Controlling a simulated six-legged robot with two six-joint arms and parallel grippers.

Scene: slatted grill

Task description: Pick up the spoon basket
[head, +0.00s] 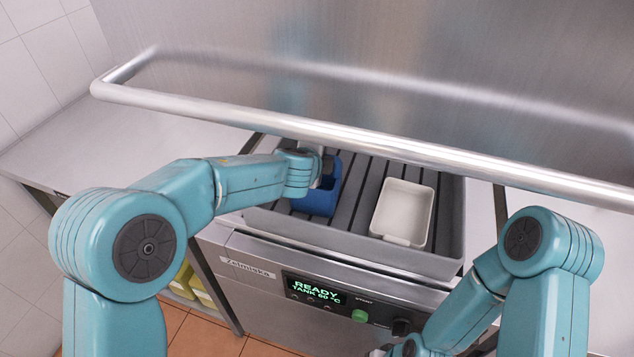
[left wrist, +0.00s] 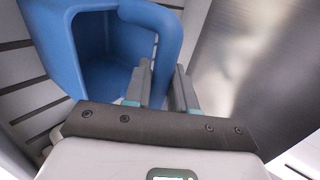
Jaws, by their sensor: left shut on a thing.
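The spoon basket, a blue open-topped container (head: 318,198), is on the left part of the grey slatted grill in the head view, partly hidden by my left arm. In the left wrist view the basket (left wrist: 98,60) fills the upper left, with its hollow inside showing. I cannot tell whether the basket touches the slats. My right gripper's fingers are out of view.
A white rectangular tray (head: 404,211) sits on the right part of the slatted grill (head: 360,236). A thick metal rail (head: 370,142) runs across above the grill's back. Steel counter (head: 90,160) lies clear at the left. A control panel (head: 316,290) faces the front.

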